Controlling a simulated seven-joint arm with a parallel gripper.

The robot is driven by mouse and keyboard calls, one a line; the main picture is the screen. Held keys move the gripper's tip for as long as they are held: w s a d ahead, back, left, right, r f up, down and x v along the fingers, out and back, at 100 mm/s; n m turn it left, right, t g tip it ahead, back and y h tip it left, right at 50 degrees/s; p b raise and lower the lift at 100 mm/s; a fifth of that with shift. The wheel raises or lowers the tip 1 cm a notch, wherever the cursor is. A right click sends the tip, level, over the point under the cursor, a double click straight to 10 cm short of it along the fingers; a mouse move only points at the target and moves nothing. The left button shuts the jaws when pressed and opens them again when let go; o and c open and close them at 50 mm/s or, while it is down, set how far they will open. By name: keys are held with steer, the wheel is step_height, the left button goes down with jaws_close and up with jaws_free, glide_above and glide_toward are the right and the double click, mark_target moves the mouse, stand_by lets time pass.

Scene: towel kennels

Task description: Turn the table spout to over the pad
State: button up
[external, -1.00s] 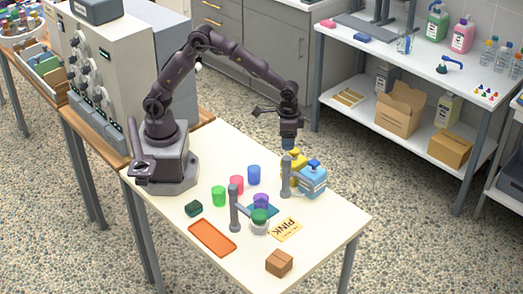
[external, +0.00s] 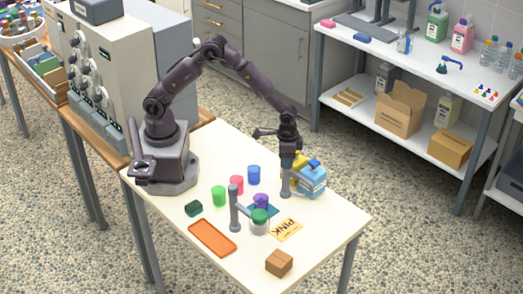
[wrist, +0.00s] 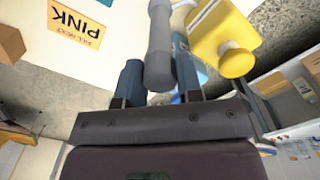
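Two grey spout posts stand on the table: a near one (external: 235,209), its arm reaching right over the green-topped jar, and a far one (external: 286,186) beside the bottles. My gripper (external: 287,164) points down at the top of the far post. In the wrist view its dark blue fingers (wrist: 158,82) are apart, one on each side of the grey post (wrist: 159,40). Whether they touch it is unclear. A teal pad (external: 272,212) lies under or beside the purple cup (external: 261,201), partly hidden.
A yellow bottle (wrist: 222,40) and a blue bottle (external: 314,181) stand close to the far post. Green (external: 218,196), red (external: 237,184) and blue (external: 254,175) cups, a PINK card (external: 287,229), an orange tray (external: 211,238) and a brown box (external: 279,263) are on the table.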

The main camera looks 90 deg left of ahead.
jaws_close()
steer(key=shift+m, duration=0.4)
steer(key=m, duration=0.3)
steer(key=shift+m, duration=0.3)
steer(key=m, duration=0.3)
steer(key=shift+m, duration=0.4)
steer(key=m, duration=0.5)
steer(key=shift+m, duration=2.4)
steer(key=o, duration=0.7)
jaws_free()
